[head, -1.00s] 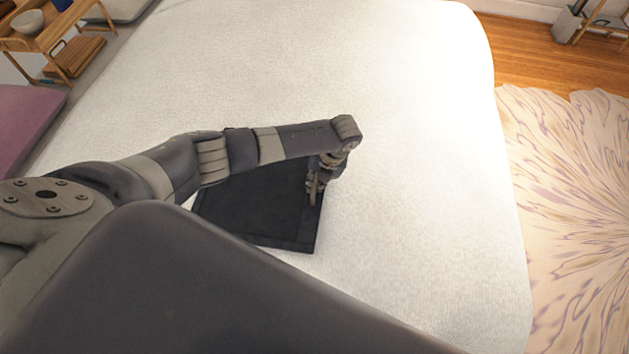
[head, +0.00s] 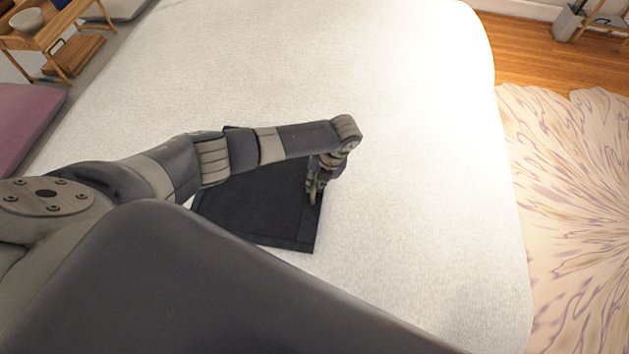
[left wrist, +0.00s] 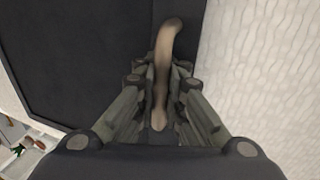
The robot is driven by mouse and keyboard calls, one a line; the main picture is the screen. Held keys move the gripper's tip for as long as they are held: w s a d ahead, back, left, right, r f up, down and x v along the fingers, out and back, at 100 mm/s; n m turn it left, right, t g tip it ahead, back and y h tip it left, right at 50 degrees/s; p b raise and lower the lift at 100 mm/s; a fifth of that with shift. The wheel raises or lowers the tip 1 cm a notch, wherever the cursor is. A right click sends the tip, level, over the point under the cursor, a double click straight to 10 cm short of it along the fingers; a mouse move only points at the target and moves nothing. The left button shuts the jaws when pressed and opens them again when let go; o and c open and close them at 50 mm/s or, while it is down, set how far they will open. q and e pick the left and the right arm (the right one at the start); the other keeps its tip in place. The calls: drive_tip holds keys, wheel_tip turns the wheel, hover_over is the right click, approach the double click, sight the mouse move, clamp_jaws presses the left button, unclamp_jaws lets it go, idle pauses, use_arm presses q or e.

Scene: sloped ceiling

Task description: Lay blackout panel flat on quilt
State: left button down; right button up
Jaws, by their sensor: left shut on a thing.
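The blackout panel (head: 258,208) is a flat black sheet with a bordered edge, lying on the white quilt (head: 410,140). My left arm covers its far part. My left gripper (head: 313,192) points down at the panel's right edge. In the left wrist view the fingers (left wrist: 162,75) are shut on a tan curved strip (left wrist: 163,65) that lies over the black panel (left wrist: 85,55) and seems to be a tab or strap of it. The white quilt (left wrist: 260,70) shows to the right there. My right gripper is not in view.
The quilt is clear around the panel. A wooden stand (head: 62,42) with a bowl (head: 26,20) is at the top left, near a purple cushion-like thing (head: 25,120). A patterned rug (head: 575,200) and wooden floor (head: 520,50) lie beyond the bed's right edge.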

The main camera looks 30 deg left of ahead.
use_arm(q)
drive_tip(key=c, duration=1.6)
unclamp_jaws()
drive_tip(key=shift+r, duration=0.1)
drive_tip(key=shift+d+r, duration=0.15)
drive_tip(key=shift+r, duration=0.15)
drive_tip(key=v, duration=1.1)
drive_tip(key=shift+r, duration=0.1)
